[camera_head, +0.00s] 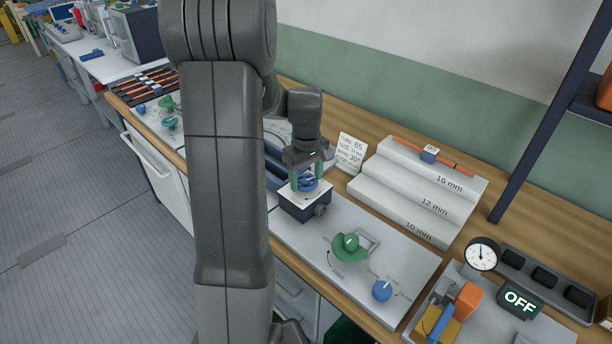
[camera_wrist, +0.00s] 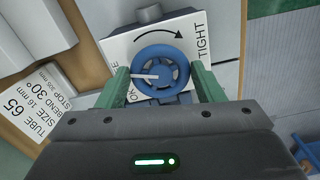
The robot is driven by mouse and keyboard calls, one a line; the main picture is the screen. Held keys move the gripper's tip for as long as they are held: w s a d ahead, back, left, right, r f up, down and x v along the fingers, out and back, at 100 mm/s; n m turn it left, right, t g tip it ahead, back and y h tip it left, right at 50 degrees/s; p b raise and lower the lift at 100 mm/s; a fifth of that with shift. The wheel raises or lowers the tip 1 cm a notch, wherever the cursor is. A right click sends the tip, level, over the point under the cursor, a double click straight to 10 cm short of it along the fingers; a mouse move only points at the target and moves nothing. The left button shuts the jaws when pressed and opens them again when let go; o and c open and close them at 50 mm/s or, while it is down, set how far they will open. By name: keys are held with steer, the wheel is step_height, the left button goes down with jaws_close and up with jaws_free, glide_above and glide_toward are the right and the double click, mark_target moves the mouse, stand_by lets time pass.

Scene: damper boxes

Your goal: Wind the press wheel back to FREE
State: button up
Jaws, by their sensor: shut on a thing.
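The press wheel is a blue spoked handwheel (camera_head: 309,183) on top of a small dark box with a white top plate (camera_head: 296,197). In the wrist view the wheel (camera_wrist: 160,70) lies between the two green fingers of my gripper (camera_wrist: 164,84), which is shut on it from both sides. A white pointer on the wheel points left. The plate (camera_wrist: 122,45) reads TIGHT at the right, with a curved black arrow running toward it. The lettering at the left is partly hidden by a finger. In the head view my gripper (camera_head: 307,178) points down over the box.
A white card (camera_head: 351,152) reading 65, 16 mm and 30° stands behind the box. White steps (camera_head: 420,190) marked in mm stand to the right. A green knob (camera_head: 349,246) and a blue knob (camera_head: 382,290) sit on the grey panel in front. A gauge (camera_head: 482,254) and OFF display (camera_head: 519,301) are farther right.

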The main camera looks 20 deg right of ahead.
mark_target(307, 181)
steer(key=shift+w+d+n, duration=0.1)
steer(key=shift+n, duration=1.8)
steer(key=o, duration=1)
steer(key=shift+r, duration=0.1)
step_height(307, 181, up, 14)
steer(key=shift+f, duration=0.15)
